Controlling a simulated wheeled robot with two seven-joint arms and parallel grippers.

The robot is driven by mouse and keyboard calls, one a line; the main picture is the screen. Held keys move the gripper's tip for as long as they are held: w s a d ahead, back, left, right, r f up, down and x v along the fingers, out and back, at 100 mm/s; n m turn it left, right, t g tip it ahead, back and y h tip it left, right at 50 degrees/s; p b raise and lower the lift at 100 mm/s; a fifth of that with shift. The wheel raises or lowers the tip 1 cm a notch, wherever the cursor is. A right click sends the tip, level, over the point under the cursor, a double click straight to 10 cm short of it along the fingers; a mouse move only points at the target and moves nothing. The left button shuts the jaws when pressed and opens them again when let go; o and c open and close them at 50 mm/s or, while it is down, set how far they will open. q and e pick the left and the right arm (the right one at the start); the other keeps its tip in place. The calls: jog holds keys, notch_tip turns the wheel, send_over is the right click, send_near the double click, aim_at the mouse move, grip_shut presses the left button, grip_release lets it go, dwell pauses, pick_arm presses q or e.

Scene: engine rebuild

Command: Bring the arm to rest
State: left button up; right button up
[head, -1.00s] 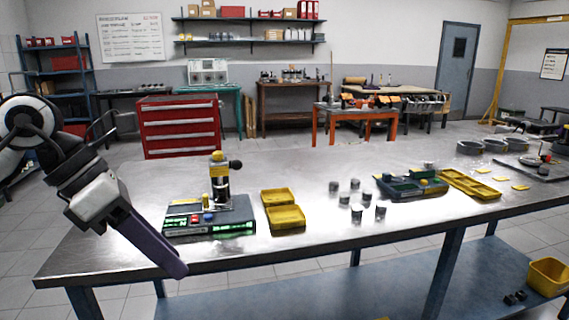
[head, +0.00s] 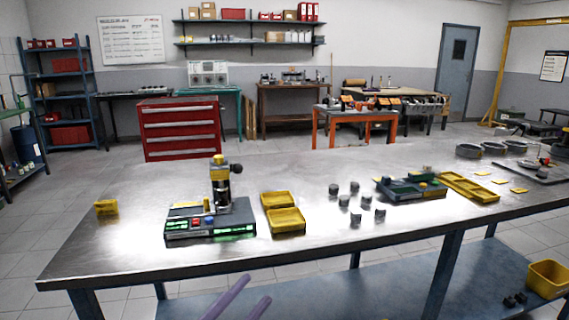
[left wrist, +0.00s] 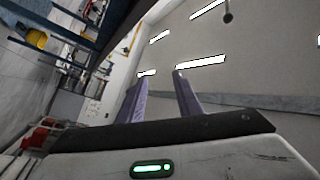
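My left gripper (head: 240,299) shows at the bottom of the head view as two purple fingers, below and in front of the table's front edge. The fingers are apart with a gap between them and nothing in it. In the left wrist view the same two purple fingers (left wrist: 158,98) stand apart and empty, pointing toward the wall and ceiling lights. The rest of the left arm is out of the head view. My right gripper is in neither view.
The steel table (head: 130,245) carries a press device (head: 220,190), two yellow trays (head: 285,221), several dark cylinders (head: 355,218), a dark fixture (head: 412,188) and a small yellow block (head: 106,207) at left. A yellow bin (head: 549,277) sits on the lower shelf.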

pick_arm(q)
jog(key=s+a+f+n+y, duration=0.1)
jog(key=a+f+n+y, duration=0.1)
jog(key=f+n+y, duration=0.35)
jog(key=s+a+f+n+y, duration=0.2)
jog(key=a+f+n, duration=0.1)
jog(key=f, duration=0.5)
jog(key=s+a+f+n+g+y, duration=0.1)
jog(key=s+a+f+n+g, duration=0.1)
jog(key=s+f, duration=0.7)
jog(key=s+a+f+n+g+y, duration=0.2)
jog(key=s+f+n+g, duration=0.2)
jog(key=s+f+g, duration=0.2)
notch_tip(320, 180, down, 4)
jog(key=s, duration=0.2)
jog(key=shift+s+a+f, duration=0.15)
jog(key=shift+s+f, duration=0.05)
jog(key=shift+s, duration=0.15)
